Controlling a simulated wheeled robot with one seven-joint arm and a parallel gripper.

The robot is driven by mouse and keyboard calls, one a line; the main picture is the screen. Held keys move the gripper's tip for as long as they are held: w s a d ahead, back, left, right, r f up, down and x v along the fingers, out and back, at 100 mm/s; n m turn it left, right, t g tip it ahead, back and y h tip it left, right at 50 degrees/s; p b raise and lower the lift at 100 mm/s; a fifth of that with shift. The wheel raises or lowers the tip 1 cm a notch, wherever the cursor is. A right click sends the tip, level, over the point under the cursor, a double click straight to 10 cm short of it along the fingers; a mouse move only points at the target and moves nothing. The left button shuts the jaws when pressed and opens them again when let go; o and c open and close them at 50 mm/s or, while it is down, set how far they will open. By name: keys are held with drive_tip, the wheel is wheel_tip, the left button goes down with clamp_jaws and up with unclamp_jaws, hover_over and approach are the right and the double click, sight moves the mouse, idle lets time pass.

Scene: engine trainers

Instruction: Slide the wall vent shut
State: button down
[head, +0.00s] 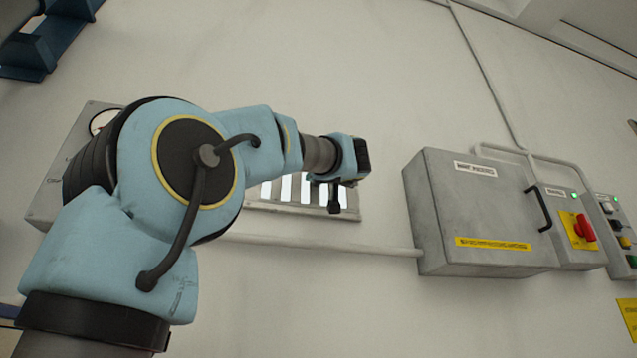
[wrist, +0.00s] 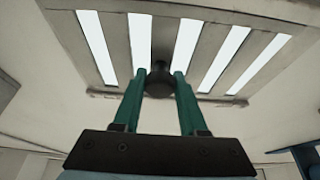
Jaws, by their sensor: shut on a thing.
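The wall vent (head: 300,203) is a pale metal frame with upright slots on the wall, partly hidden behind my arm in the head view. In the wrist view the vent (wrist: 265,93) fills the top, and its several slots show bright openings between the slats. A dark round knob (wrist: 159,81) stands out at the vent's lower middle. My gripper (wrist: 159,88) has its two green fingers on either side of the knob, shut on it. In the head view my gripper (head: 336,190) is at the right part of the vent.
A grey box (head: 485,210) with a black handle is on the wall to the right. Beside it is a panel with a red switch (head: 584,228). A pipe (head: 330,243) runs below the vent. Bare wall lies between vent and box.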

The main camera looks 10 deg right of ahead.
idle(0.8)
drive_tip(key=a+b, duration=0.2)
drive_tip(key=shift+s+a, duration=0.15)
drive_tip(key=shift+a, duration=0.25)
drive_tip(key=shift+c, duration=2.3)
unclamp_jaws()
drive_tip(key=shift+a, duration=0.1)
drive_tip(key=b+v, duration=0.6)
drive_tip(key=v, duration=0.5)
